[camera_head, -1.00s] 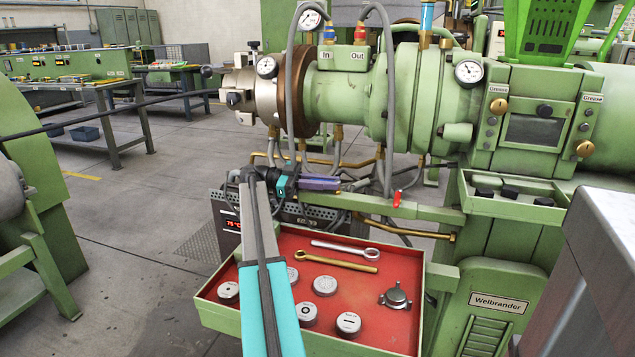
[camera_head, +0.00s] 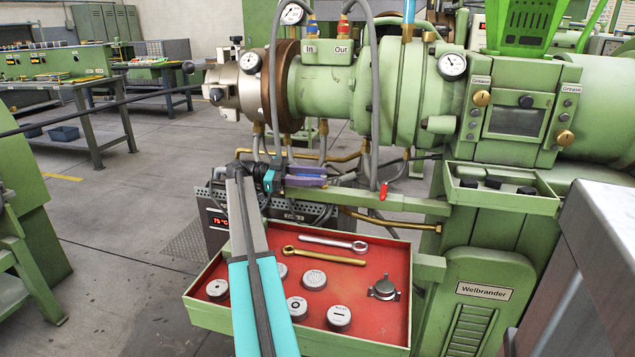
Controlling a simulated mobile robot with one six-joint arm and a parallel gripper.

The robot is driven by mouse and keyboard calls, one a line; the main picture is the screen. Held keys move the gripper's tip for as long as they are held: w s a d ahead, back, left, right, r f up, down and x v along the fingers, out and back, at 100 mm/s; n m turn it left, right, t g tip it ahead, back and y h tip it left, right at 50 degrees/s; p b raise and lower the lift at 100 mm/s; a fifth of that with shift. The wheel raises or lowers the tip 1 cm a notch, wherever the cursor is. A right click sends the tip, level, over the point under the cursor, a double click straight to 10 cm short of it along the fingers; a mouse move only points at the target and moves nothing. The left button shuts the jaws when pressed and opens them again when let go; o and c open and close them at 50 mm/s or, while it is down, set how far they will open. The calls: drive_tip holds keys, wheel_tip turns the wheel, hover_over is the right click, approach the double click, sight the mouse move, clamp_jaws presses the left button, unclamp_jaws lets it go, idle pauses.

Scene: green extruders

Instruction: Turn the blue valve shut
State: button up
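A blue fitting (camera_head: 311,24) shows on the "In" port on top of the green extruder barrel, beside a red fitting (camera_head: 343,23) on the "Out" port. A grey hose comes down close to it. My gripper (camera_head: 318,177), with purple parts, is well below the barrel, near the green rail and grey hoses.
A red-lined tray (camera_head: 375,245) holds two wrenches, several round caps and a dark fitting under my arm. A red lever (camera_head: 383,190) hangs from the rail. A grey metal box (camera_head: 590,260) stands close at right. Floor on the left (camera_head: 130,230) is clear.

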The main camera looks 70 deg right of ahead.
drive_tip(key=shift+s+a+r+p, duration=0.15)
drive_tip(key=shift+a+r+p, duration=0.1)
drive_tip(key=shift+r, duration=0.6)
drive_tip(key=shift+s+a+r+p, duration=0.15)
drive_tip(key=shift+a+r+p, duration=0.05)
drive_tip(key=shift+r, duration=0.65)
drive_tip(key=a+b, duration=0.1)
drive_tip(key=s+a+b, duration=0.2)
drive_tip(key=a+b, duration=0.1)
drive_tip(key=shift+a, duration=0.1)
drive_tip(key=shift+s+a+b, duration=0.15)
drive_tip(key=shift+a+b, duration=0.15)
drive_tip(key=shift+b, duration=0.65)
drive_tip(key=s+a+r+b, duration=0.1)
drive_tip(key=s+a+b, duration=0.3)
drive_tip(key=a+b, duration=0.4)
drive_tip(key=b, duration=0.5)
drive_tip(key=shift+a+r+b, duration=0.15)
drive_tip(key=shift+a+b, duration=0.2)
drive_tip(key=shift+r, duration=0.1)
